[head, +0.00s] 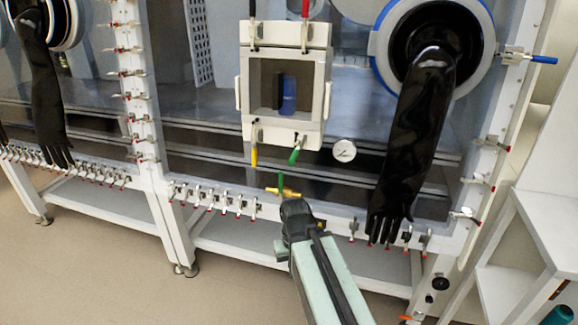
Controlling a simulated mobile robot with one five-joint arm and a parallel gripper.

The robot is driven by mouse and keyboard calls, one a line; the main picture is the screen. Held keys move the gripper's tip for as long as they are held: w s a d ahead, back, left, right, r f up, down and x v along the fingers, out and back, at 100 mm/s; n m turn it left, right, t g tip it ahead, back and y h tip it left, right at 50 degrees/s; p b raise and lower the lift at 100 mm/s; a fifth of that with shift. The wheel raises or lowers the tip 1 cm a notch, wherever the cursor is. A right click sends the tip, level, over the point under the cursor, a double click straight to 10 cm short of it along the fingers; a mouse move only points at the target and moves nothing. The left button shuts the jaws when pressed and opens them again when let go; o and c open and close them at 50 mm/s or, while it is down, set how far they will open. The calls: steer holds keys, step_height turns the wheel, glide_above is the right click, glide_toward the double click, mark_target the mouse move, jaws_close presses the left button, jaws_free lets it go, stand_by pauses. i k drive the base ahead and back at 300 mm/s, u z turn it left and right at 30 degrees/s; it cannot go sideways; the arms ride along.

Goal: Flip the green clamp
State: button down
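The green clamp (294,156) sits at the lower right of the small white-framed hatch (244,110) on the glovebox front. Its green handle hangs down and slightly to the left. My gripper (294,205) is dark, at the end of my pale green arm. In the picture it is below the green clamp and apart from it, just under a brass fitting (289,193) with an upright green handle. Whether its fingers are open or shut cannot be made out. I see nothing held in it.
A yellow-handled clamp (254,156) hangs at the hatch's lower left; a red-handled one (305,20) stands at its upper right. A round gauge (344,151) is right of the green clamp. A long black glove (415,140) hangs farther right. Small clamps line the lower frame.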

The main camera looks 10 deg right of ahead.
mark_target(291, 161)
steer(key=z, duration=0.1)
steer(key=k, duration=1.65)
steer(key=u, duration=0.95)
steer(key=i, duration=1)
steer(key=u, duration=0.1)
